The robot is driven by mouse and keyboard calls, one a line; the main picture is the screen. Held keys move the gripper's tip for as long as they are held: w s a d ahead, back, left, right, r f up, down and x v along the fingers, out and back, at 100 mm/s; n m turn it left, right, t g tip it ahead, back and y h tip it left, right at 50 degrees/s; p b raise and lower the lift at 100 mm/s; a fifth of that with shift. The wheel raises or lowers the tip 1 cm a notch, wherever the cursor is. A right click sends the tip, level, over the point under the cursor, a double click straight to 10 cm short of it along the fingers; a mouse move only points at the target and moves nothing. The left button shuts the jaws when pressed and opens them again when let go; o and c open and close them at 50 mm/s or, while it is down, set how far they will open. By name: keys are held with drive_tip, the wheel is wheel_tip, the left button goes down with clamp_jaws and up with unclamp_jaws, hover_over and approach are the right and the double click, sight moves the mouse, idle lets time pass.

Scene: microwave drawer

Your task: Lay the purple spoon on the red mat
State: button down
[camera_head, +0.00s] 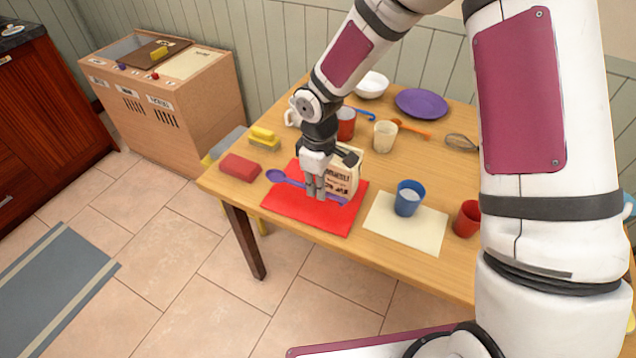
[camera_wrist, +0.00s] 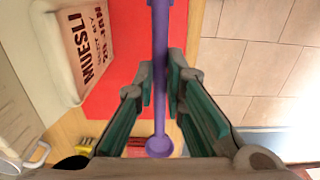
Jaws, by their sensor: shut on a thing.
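The purple spoon (camera_head: 284,178) lies across the red mat (camera_head: 296,214) in the head view, its bowl end out past the mat's left edge. My gripper (camera_head: 316,194) points down over the mat and is shut on the spoon's handle. In the wrist view the spoon (camera_wrist: 160,95) runs between the two fingers (camera_wrist: 160,85), with the red mat (camera_wrist: 119,40) beneath. I cannot tell whether the spoon touches the mat or is held just above it.
A muesli packet (camera_head: 346,172) stands close behind my gripper at the mat's back. A red block (camera_head: 240,167) lies left of the mat. A blue cup (camera_head: 408,199) stands on a cream mat (camera_head: 390,232) to the right. A beige cup (camera_head: 385,136) stands behind.

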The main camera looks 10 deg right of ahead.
sight(318, 213)
drive_tip(key=shift+f+b, duration=2.45)
drive_tip(key=shift+f, duration=1.4)
drive_tip(key=c, duration=1.3)
unclamp_jaws()
drive_tip(key=shift+c, duration=0.2)
drive_tip(key=o, duration=0.6)
drive_tip(key=shift+r, duration=0.1)
